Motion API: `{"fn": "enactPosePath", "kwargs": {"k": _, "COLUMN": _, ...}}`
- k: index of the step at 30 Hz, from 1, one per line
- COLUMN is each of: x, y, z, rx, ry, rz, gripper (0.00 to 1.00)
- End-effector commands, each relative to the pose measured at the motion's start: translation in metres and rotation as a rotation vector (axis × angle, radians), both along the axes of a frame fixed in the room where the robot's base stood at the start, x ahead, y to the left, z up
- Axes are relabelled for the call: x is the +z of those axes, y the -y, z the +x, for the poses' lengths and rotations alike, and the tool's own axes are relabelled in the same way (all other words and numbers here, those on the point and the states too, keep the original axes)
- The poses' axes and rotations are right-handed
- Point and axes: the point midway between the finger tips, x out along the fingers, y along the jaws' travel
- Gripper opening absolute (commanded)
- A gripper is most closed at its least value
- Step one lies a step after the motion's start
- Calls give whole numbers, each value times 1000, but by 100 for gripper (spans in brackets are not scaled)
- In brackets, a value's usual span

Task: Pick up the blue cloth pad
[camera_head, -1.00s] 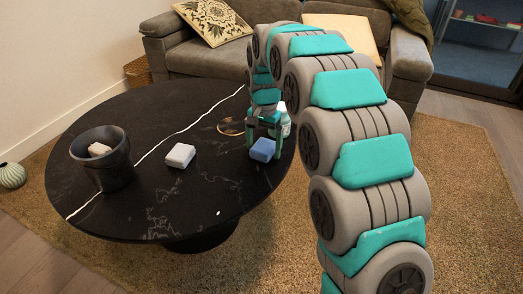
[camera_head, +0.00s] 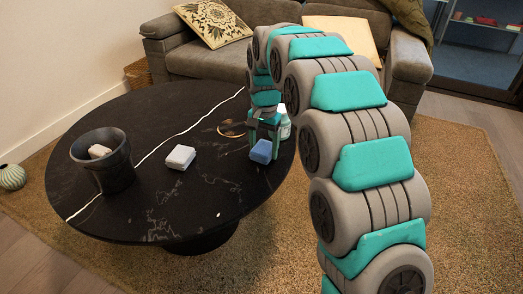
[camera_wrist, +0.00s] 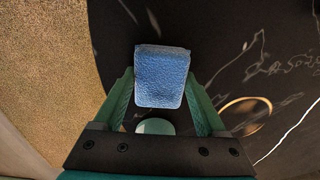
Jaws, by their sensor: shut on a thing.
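The blue cloth pad (camera_head: 262,151) is a small soft-looking block at the right side of the round black table. It also shows in the wrist view (camera_wrist: 161,78), between the green fingers. My gripper (camera_head: 264,143) points down over the table and is shut on the pad, with a finger at each side of it. In the wrist view my gripper (camera_wrist: 161,100) has its fingertips against the pad's sides. I cannot tell whether the pad is touching the table or slightly above it.
The round black table (camera_head: 150,215) also holds a white block (camera_head: 180,157), a dark bucket (camera_head: 103,170) with a pale block inside, a gold ring (camera_head: 230,128) and a white bottle (camera_head: 285,124) close behind my gripper. A sofa (camera_head: 190,65) stands behind. The table's front middle is clear.

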Motion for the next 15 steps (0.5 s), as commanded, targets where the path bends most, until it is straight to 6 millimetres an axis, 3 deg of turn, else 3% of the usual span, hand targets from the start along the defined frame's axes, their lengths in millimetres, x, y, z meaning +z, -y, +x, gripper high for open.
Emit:
{"fn": "enactPosePath", "kwargs": {"k": 7, "x": 6, "y": 0, "z": 0, "rx": 0, "ry": -1, "rz": 0, "gripper": 19}}
{"fn": "enactPosePath", "kwargs": {"k": 15, "x": 27, "y": 0, "z": 1, "rx": 0, "ry": 4, "rz": 1, "gripper": 19}}
